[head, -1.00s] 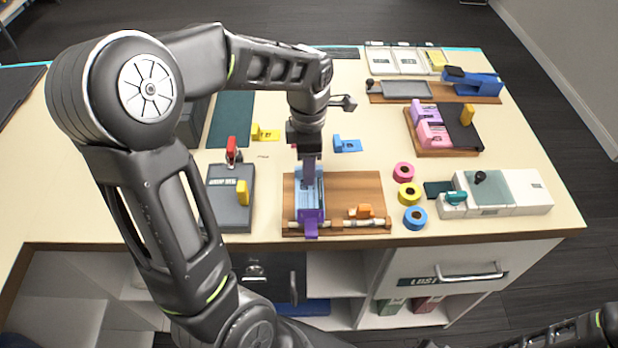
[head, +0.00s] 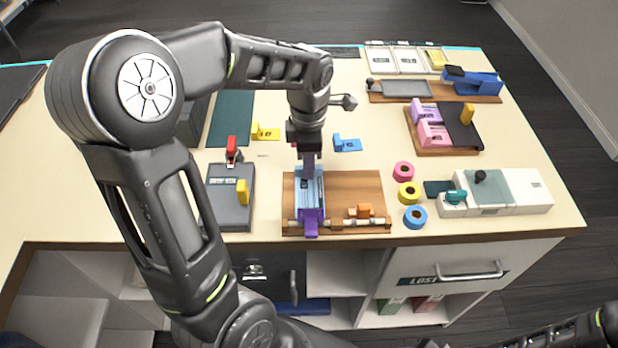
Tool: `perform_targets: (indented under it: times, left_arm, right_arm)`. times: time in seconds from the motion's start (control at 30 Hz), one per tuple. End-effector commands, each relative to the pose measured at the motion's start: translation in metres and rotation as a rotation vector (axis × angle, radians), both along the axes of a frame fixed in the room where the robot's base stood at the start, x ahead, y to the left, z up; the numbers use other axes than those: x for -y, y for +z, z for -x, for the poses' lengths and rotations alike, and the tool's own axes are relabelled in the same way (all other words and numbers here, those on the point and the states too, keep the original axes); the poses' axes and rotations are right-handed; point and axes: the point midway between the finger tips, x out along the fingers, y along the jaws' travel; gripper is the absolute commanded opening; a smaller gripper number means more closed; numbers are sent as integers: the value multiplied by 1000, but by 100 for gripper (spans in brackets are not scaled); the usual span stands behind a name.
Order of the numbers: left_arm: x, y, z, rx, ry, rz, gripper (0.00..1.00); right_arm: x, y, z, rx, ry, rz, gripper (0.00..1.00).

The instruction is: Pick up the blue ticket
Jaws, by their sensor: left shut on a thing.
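A blue ticket-like piece (head: 347,145) with a raised tab lies flat on the table, just right of my left gripper. My left gripper (head: 309,168) points down at the back of a wooden board (head: 345,188). Its jaws are shut at the upper end of a blue and purple piece (head: 311,198) on that board. My wrist and fingers hide part of the contact, so the exact hold is hard to see. The blue ticket-like piece is apart from the gripper. My right gripper is not in view.
A yellow ticket-like piece (head: 266,134) lies left of the gripper. A grey device (head: 229,207) with red and yellow parts stands left of the board. Pink (head: 404,171), yellow (head: 409,193) and blue (head: 415,216) rolls stand right of it. A white device (head: 515,192) is farther right.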

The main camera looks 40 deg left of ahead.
Motion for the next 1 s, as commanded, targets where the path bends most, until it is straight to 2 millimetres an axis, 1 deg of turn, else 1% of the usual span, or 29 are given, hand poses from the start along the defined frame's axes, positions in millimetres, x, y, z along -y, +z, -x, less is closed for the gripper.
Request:
perform_targets:
  times: [0.4,0.57,0.67,0.9,1.0]
  left_arm:
    - [0,0,0,0,0,0,0]
    - [0,9,-1,2,0,0,0]
    - [0,22,-1,5,0,0,0]
    - [0,69,-1,5,0,-1,0]
    - [0,85,-1,4,0,0,0]
  right_arm:
    - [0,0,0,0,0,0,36]
    - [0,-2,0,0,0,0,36]
    - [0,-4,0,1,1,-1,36]
    - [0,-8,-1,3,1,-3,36]
    - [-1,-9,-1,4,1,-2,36]
